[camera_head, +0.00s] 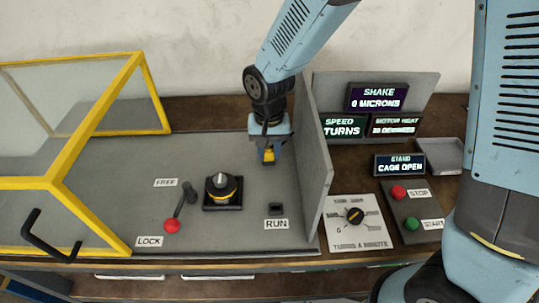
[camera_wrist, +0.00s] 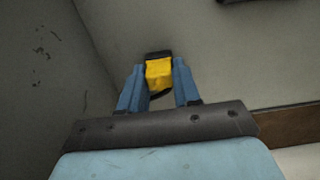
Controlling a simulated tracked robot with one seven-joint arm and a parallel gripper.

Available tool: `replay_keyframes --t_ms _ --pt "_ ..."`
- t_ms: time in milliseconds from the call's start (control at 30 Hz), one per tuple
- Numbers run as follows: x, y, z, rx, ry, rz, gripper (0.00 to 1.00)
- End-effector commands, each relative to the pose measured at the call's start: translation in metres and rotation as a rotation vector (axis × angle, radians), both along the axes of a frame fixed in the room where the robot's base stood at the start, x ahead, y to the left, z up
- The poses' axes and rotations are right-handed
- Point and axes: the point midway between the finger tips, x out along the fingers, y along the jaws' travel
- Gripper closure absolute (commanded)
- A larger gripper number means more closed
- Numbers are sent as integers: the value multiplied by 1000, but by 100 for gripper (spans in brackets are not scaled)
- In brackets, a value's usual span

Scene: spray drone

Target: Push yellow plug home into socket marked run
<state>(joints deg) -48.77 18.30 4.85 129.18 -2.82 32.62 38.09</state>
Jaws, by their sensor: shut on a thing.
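My gripper (camera_head: 268,143) is shut on the yellow plug (camera_head: 268,155) and holds it behind the socket, near the grey upright panel. In the wrist view the plug (camera_wrist: 158,73) sits between the two blue fingers of my gripper (camera_wrist: 159,85), with a dark part at its far end. The socket (camera_head: 276,209) is a small dark block on the grey bench plate, just behind the RUN label (camera_head: 276,224). The plug is apart from the socket. The socket's opening is too small to make out.
A grey upright panel (camera_head: 318,165) stands close to the right. A black round device (camera_head: 222,190) and a red-knobbed lever (camera_head: 172,225) are to the left. The yellow-framed cage (camera_head: 103,107) is at far left, its display (camera_head: 400,165) reading CAGE OPEN. Plate around the socket is clear.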

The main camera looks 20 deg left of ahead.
Motion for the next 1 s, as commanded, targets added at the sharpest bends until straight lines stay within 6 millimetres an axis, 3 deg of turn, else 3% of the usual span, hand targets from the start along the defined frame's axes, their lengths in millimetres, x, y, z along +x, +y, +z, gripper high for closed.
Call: replay_keyframes --t_ms 1000 --pt "1 0 31 1 -1 -1 100"
